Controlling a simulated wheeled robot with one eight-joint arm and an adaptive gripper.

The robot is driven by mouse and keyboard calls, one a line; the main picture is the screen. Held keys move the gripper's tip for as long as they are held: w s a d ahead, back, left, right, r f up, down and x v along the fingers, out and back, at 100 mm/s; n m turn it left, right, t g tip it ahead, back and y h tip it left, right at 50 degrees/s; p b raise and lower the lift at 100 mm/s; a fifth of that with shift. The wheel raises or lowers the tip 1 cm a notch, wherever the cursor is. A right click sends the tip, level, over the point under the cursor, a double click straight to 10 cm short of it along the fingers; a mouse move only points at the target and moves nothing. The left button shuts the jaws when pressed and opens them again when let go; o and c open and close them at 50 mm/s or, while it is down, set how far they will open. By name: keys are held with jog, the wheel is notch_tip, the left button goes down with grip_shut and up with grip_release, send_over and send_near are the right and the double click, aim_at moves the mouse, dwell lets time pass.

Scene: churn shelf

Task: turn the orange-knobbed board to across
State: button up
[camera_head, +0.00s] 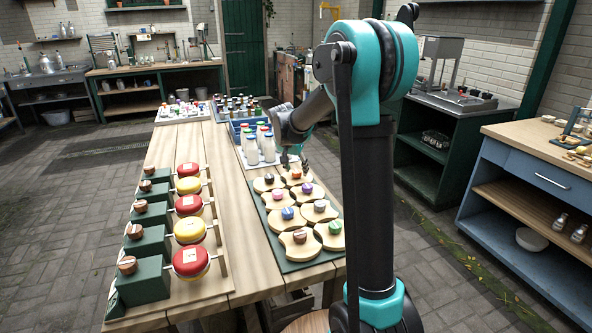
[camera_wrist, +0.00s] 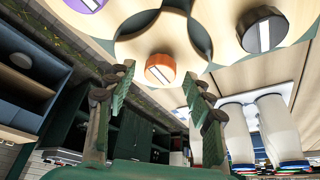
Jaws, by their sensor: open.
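The orange knob (camera_wrist: 160,70) stands on a pale round wooden board (camera_wrist: 165,42) with scooped sides, which lies on a green base beside similar boards. In the head view the orange knob (camera_head: 295,173) is in the far row, just below my gripper. My gripper (camera_head: 293,160) is over the far end of the base. In the wrist view my gripper (camera_wrist: 159,88) has its two green fingers spread wide, with nothing between them; the knob appears beyond the fingertips, roughly centred. I cannot tell which way the board is turned.
Neighbouring boards carry a purple knob (camera_wrist: 92,4) and a black knob (camera_wrist: 263,34) close by. Red and yellow discs (camera_head: 190,230) on a rack stand at the left.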

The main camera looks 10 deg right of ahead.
jog(key=shift+d+f, duration=0.1)
jog(key=shift+f, duration=0.15)
jog(key=c, duration=1.2)
jog(key=shift+o, duration=0.2)
